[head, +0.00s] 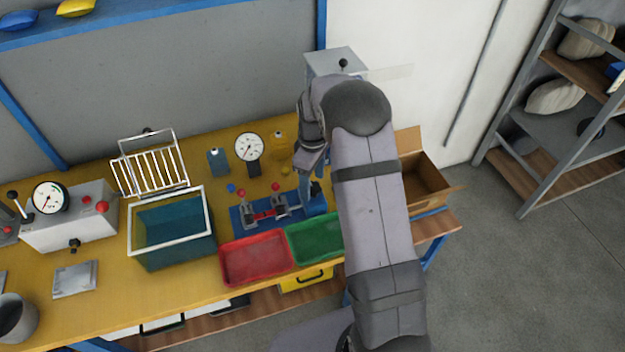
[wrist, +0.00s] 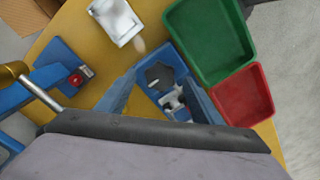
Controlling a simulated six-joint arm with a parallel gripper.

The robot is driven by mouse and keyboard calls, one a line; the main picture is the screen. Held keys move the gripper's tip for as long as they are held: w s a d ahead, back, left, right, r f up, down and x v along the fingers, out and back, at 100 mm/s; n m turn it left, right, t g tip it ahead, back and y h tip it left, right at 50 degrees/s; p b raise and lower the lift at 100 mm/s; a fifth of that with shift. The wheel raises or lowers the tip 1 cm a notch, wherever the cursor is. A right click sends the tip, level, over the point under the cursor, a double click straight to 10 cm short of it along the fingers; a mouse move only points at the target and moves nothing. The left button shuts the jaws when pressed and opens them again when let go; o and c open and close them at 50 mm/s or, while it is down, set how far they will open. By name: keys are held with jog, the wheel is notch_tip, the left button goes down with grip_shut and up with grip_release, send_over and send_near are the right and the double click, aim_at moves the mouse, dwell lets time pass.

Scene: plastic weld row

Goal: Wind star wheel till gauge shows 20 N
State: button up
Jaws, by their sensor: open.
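In the wrist view a dark, star-like wheel (wrist: 158,75) sits in a blue fixture between my fingers; it looks like the star wheel. In the head view my arm hides it. My gripper (wrist: 160,95) is open, its two blue-grey fingers either side of the fixture; contact cannot be told. In the head view my gripper (head: 312,165) is above the right end of the blue clamp base (head: 243,222). A white dial gauge (head: 249,147) stands behind that base. Its needle seems to point lower left; its figures are too small to read.
A second dial (head: 49,197) is on a grey machine at the left. A red tray (head: 256,259) and a green tray (head: 313,241) lie in front of the base. A teal bin (head: 172,262) stands left, a cardboard box (head: 425,185) right. Red-knobbed levers (head: 276,187) rise near my gripper.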

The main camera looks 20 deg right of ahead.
jog(key=shift+f, duration=0.5)
jog(key=c, duration=1.1)
jog(key=shift+o, duration=0.2)
